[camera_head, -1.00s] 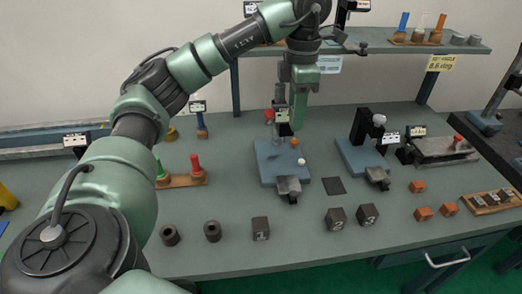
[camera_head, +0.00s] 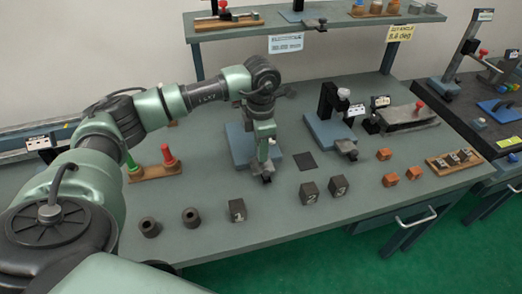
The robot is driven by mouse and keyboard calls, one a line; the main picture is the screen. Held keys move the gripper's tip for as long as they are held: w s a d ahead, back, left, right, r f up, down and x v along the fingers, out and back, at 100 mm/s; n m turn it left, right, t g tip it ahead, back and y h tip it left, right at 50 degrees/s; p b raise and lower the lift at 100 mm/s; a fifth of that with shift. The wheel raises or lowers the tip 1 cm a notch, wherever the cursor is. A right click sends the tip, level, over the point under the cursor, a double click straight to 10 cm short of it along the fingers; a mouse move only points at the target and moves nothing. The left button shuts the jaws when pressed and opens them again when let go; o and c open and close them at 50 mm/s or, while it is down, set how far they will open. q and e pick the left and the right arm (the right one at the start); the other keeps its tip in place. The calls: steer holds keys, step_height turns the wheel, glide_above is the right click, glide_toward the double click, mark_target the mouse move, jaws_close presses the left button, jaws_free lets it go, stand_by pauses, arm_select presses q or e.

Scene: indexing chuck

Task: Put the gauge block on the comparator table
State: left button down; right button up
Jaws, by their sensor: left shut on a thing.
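My left gripper (camera_head: 265,168) hangs low over the front of the left blue-based fixture (camera_head: 238,147) and hides much of it. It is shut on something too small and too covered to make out. A second blue-based fixture (camera_head: 322,131) with a black column stands to its right. Neither is clearly marked as the comparator table. I cannot pick out the gauge block with certainty. My right gripper is not in view.
Dark cubes numbered 1 (camera_head: 237,211), 2 (camera_head: 309,193) and 3 (camera_head: 338,186) stand near the front edge. Two dark hollow cylinders (camera_head: 190,217) are further left. Orange cubes (camera_head: 390,179) stand at the right. A dark square pad (camera_head: 305,161) lies flat between the fixtures.

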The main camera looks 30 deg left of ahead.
arm_select(q)
steer(key=shift+f, duration=0.9)
steer(key=shift+f, duration=0.2)
steer(key=c, duration=1.1)
jaws_free()
